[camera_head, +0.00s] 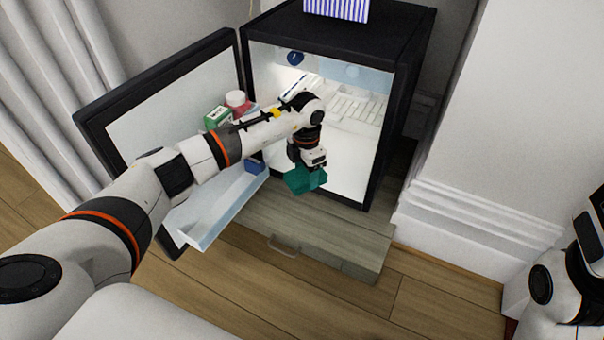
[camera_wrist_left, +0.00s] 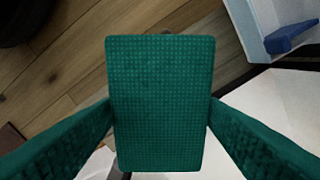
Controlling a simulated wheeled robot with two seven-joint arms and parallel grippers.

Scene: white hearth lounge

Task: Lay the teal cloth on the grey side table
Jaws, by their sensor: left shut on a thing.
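The teal cloth (camera_head: 305,181) hangs below my left gripper (camera_head: 311,163), which is shut on it in front of the open fridge. In the left wrist view the cloth (camera_wrist_left: 160,100) fills the middle as a textured panel, with two more teal parts spreading to the lower corners. The fingertips are hard to make out. No separate grey side table is plain to see. A low grey wooden unit (camera_head: 300,232) with a handle lies under the fridge, and I cannot tell whether it is the table. My right arm shows at the right edge, its gripper out of view.
The black fridge (camera_head: 412,60) stands open, its door (camera_head: 100,105) swung left. Door shelves hold a green box (camera_head: 217,118), a white-lidded jar (camera_head: 236,98) and a blue item (camera_head: 255,166). A striped box (camera_head: 338,8) is on top. Wooden floor (camera_head: 430,300) in front is clear.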

